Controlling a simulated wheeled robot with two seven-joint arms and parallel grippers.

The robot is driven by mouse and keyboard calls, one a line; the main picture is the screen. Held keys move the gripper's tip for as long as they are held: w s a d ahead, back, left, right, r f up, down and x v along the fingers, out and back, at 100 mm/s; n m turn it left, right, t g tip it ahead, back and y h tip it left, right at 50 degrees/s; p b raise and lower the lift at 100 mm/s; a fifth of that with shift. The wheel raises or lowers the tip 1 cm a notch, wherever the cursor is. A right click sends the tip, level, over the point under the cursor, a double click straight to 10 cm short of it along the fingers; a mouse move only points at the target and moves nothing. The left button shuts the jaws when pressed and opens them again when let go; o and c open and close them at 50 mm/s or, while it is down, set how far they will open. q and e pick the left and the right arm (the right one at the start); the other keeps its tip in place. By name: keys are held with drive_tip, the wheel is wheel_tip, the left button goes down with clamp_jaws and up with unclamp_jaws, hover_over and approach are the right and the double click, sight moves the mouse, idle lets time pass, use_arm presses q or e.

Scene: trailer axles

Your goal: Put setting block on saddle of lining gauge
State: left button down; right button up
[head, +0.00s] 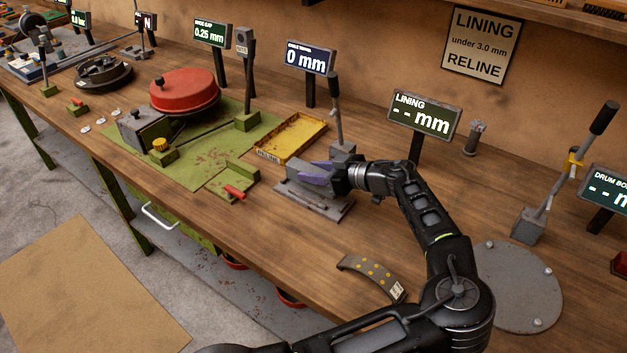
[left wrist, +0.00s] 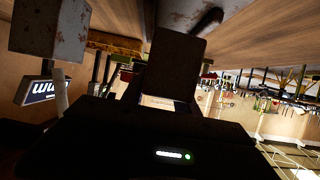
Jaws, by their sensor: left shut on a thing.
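In the left wrist view a dark block shape (left wrist: 175,68) shows in front of the gripper. A grey block with an upright rod (head: 337,112) stands just behind the fingers; it also shows in the left wrist view (left wrist: 48,28). The lining display (head: 424,113) reads dashes. I cannot make out the saddle. My right gripper is out of view.
A yellow tray (head: 322,127) lies behind and left of the gripper. A curved brake lining (head: 372,276) and a round grey plate (head: 510,290) lie to the right. A lever stand (head: 528,229) rises at far right. Bare wood lies in front of the base plate.

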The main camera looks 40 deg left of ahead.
use_arm(q)
drive_tip(key=shift+f+p, duration=0.45)
drive_tip(key=shift+f, duration=1.15)
drive_tip(key=c, duration=0.9)
unclamp_jaws()
drive_tip(key=shift+d, duration=0.1)
drive_tip(key=shift+d, duration=0.25)
drive_tip(key=b+v, duration=0.4)
drive_tip(key=v, duration=0.6)
drive_tip(key=shift+w+d, duration=0.1)
drive_tip(key=shift+d, duration=0.05)
drive_tip(key=shift+d+r, duration=0.35)
drive_tip(key=shift+d, duration=0.1)
